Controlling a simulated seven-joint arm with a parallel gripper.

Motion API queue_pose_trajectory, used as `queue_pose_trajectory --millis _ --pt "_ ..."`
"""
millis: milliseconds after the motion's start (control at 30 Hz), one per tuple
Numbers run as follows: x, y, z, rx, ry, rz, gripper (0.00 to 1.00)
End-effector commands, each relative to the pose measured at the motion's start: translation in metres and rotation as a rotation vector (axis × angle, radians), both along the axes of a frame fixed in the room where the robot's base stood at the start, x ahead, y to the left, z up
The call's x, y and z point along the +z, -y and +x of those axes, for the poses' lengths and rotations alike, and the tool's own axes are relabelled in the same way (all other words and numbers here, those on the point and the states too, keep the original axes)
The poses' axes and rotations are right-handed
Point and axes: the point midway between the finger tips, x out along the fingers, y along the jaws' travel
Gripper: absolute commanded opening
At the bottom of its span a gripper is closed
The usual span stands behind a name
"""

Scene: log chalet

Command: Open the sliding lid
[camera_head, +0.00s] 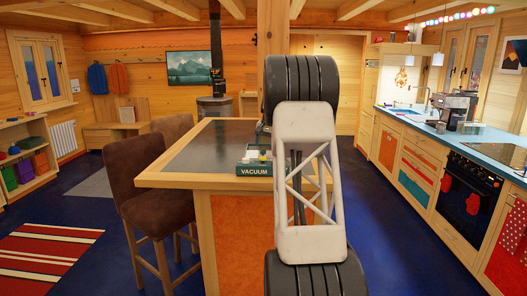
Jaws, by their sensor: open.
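A small dark green box (247,171) with the white word "VACUUM" on its front stands on the kitchen island near its front edge. Small white and yellow items show at its top. Its right side is close to my arm in the picture, and part of it may be hidden. I cannot make out a sliding lid on it or elsewhere. My arm's white lattice link and black joints fill the middle of the view. My gripper does not show.
The island (205,148) has a dark top with a wooden rim, mostly clear at left. Brown bar stools (150,185) stand along its left side. A blue counter (458,134) with a coffee machine (452,105) runs along the right. Open blue floor lies between island and counter.

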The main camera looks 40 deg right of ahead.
Motion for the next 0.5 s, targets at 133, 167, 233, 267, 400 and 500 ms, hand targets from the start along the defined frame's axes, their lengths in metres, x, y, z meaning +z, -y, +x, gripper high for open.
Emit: queue_pose_trajectory --millis 133,167,233,267,400,500 --pt "-0.017 -0.002 0.003 0.0 -0.001 0.001 0.56" --pt "-0.02 -0.002 0.003 0.0 -0.001 0.001 0.56" --pt "-0.024 -0.003 0.004 0.0 -0.001 0.001 0.56" --pt "-0.026 -0.003 0.004 0.0 -0.001 0.001 0.56" --pt "-0.03 -0.004 0.005 0.0 -0.001 0.001 0.56" --pt "-0.031 -0.004 0.005 0.0 0.0 0.0 0.56"
